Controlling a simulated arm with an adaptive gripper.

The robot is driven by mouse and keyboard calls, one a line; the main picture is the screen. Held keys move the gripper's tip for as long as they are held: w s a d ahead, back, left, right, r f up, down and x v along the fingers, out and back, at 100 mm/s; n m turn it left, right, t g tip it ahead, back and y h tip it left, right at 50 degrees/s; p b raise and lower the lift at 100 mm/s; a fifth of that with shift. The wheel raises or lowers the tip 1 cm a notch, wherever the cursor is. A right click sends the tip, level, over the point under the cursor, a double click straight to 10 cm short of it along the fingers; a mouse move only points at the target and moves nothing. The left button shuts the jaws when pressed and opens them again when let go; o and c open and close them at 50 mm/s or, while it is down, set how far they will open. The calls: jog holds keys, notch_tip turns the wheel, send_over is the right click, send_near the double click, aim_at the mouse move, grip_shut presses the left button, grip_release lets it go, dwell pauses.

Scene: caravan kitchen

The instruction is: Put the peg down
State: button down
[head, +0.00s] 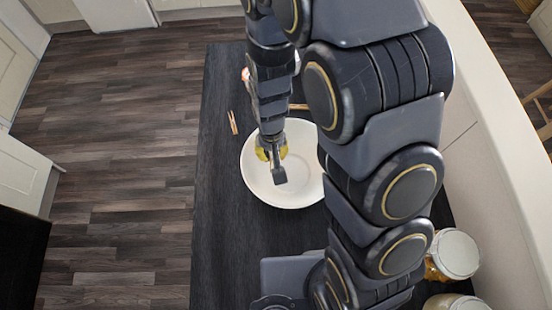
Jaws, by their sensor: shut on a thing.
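A small wooden peg (232,122) lies on the dark worktop, just left of the white bowl, apart from my gripper. My gripper (279,172) points down over the white bowl (308,192). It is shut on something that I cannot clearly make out. A yellow-green thing (284,152) shows on both sides of the gripper. I cannot tell whether it is in the jaws or lies behind them in the bowl. My arm hides part of the bowl's right side.
The dark worktop (222,220) is clear left of and in front of the bowl. A small reddish and white thing (245,74) is half hidden behind my arm. Jars with pale lids (455,254) stand at the lower right, beside a pale wall.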

jog(key=shift+f, duration=2.4)
jog(key=shift+f, duration=0.5)
jog(key=c, duration=1.1)
grip_release()
notch_tip(320, 180, up, 13)
jog(key=shift+g, duration=0.9)
jog(key=s+d+r, duration=0.3)
jog(key=s+r, duration=0.2)
jog(key=s+d+r, duration=0.3)
jog(key=s+r, duration=0.2)
jog(key=s, duration=0.1)
jog(key=s+d+r, duration=0.3)
jog(key=s+r, duration=0.2)
jog(key=shift+s+r, duration=0.15)
jog(key=shift+s, duration=0.2)
